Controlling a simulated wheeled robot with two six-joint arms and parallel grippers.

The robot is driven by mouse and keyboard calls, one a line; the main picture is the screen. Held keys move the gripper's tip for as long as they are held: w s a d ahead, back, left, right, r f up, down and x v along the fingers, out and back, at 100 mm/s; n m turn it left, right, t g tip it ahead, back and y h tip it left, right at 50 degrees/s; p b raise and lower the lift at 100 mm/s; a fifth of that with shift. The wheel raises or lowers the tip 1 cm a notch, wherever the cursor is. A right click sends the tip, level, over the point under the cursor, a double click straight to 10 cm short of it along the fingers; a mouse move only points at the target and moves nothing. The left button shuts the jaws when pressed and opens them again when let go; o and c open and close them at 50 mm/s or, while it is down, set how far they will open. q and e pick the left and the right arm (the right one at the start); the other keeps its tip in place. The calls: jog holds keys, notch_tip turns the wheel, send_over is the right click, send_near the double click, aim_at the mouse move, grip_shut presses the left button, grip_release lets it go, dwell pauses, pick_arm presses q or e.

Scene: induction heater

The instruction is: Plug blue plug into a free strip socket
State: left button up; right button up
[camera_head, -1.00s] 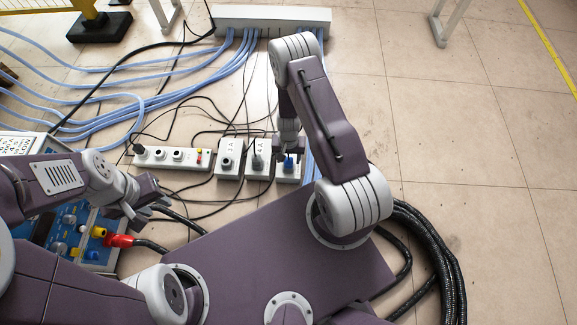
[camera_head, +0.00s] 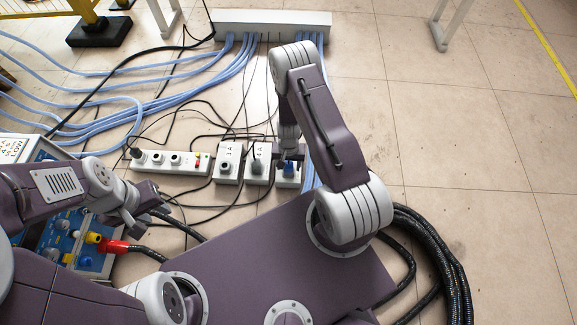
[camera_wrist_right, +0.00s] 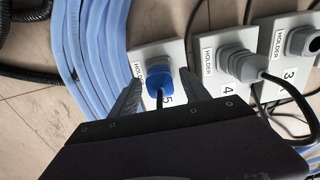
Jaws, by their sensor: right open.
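The blue plug (camera_head: 288,169) sits in a white holder box (camera_head: 287,183) marked 5, at the right end of the row of holders. In the right wrist view the blue plug (camera_wrist_right: 158,78) stands between the two fingers of my right gripper (camera_wrist_right: 160,92), which is open with a gap on each side. The white power strip (camera_head: 170,161) lies to the left of the holders, with a dark plug (camera_head: 136,152) at its left end and sockets beside it. My left gripper (camera_head: 150,200) is over the blue panel unit; its jaw state is unclear.
A grey plug (camera_wrist_right: 242,65) sits in holder 4 (camera_wrist_right: 222,93), close beside the blue plug. Black cables cross the floor around the strip. Blue hoses run to a white box (camera_head: 272,24) at the back. A blue panel unit (camera_head: 75,235) stands at left.

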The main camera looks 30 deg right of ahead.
aim_at(288, 163)
grip_shut()
jog(key=shift+r+p, duration=3)
jog(key=shift+r, duration=0.05)
